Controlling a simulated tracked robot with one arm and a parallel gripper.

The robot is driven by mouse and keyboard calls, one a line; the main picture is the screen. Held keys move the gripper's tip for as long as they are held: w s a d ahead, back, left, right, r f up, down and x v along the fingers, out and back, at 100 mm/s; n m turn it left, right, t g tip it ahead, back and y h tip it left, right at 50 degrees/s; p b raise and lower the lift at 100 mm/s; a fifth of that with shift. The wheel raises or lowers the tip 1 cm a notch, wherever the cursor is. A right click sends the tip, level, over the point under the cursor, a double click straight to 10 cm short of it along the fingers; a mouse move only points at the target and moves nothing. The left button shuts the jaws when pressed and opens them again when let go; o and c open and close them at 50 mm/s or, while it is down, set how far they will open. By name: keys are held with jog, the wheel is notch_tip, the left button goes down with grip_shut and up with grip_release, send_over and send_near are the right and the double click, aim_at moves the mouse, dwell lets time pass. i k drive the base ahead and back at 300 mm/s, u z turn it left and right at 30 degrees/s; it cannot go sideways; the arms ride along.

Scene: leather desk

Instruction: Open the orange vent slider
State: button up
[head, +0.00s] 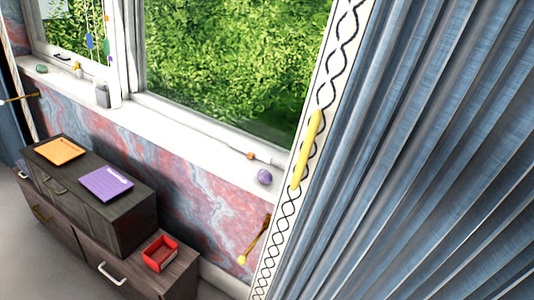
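A small orange piece (251,156), which looks like the vent slider, sits on the lower window frame near its right end. A thin dark line runs along the frame on both sides of it. It is too small to tell how far it is slid. A purple rounded stone (264,177) lies on the sill close to its right. My gripper does not show in this view.
A yellow bar (307,150) lies along the patterned trim of the blue curtain (430,160), which fills the right.

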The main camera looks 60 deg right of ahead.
aim_at(250, 155)
jog(key=z, duration=1.45)
jog(key=k, duration=0.6)
jog(key=u, duration=0.6)
jog(key=i, duration=0.65)
jog(key=u, duration=0.5)
jog(key=i, duration=1.3)
jog(key=z, duration=0.7)
jog(key=i, duration=0.65)
jog(key=z, duration=0.55)
